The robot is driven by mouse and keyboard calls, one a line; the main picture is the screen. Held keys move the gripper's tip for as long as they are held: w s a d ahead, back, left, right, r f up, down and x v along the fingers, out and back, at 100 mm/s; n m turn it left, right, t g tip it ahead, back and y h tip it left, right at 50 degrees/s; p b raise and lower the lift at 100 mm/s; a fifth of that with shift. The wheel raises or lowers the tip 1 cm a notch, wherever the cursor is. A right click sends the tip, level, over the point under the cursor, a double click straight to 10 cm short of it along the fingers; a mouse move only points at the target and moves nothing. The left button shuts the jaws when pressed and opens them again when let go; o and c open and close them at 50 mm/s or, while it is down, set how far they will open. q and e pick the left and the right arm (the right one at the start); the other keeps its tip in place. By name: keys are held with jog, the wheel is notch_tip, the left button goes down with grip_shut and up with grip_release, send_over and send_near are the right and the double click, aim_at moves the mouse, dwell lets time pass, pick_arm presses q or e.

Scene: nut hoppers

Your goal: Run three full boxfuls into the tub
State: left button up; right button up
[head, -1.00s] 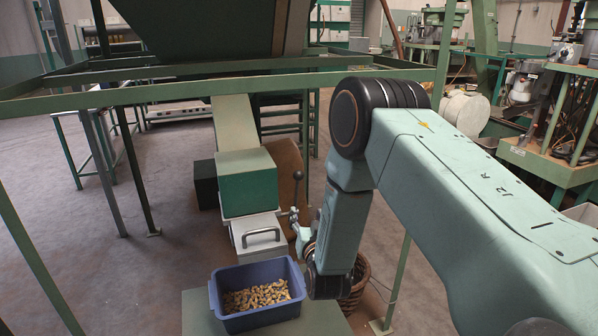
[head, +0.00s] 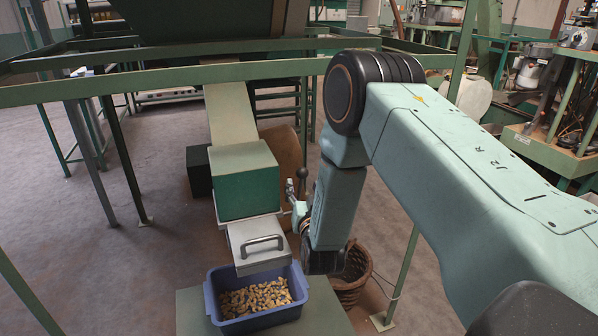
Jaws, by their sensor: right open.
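A blue tub (head: 213,305) with a layer of nuts in it stands on a green stand, under the front of the hopper outlet. A green box (head: 246,183) sits at the lower end of the pale chute. In front of it is a light grey box (head: 240,262) with a metal handle (head: 263,241) on top; its front edge overlaps the tub's back rim in view. A lever with a dark round knob (head: 303,172) rises to the right of the green box. My right gripper (head: 292,197) is open beside the lever, partly hidden behind my arm; contact cannot be told. My left gripper is out of view.
The pale chute (head: 230,113) comes down from the big green hopper (head: 200,18). A green frame rail (head: 180,82) crosses above, with legs on both sides. A wicker basket (head: 352,275) stands right of the tub. Floor at left is clear.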

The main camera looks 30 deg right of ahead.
aim_at(303, 177)
jog(key=shift+w+d, duration=0.25)
jog(key=shift+d, duration=0.1)
jog(key=x, duration=0.6)
jog(key=shift+a, duration=0.15)
jog(key=shift+w+d, duration=0.1)
jog(key=shift+d, duration=0.3)
jog(key=shift+r, duration=0.15)
jog(key=shift+w+a, duration=0.15)
jog(key=shift+a, duration=0.05)
jog(key=c, duration=0.3)
jog(key=shift+d, duration=0.2)
jog(key=c, duration=0.4)
jog(key=shift+a, duration=0.1)
grip_shut()
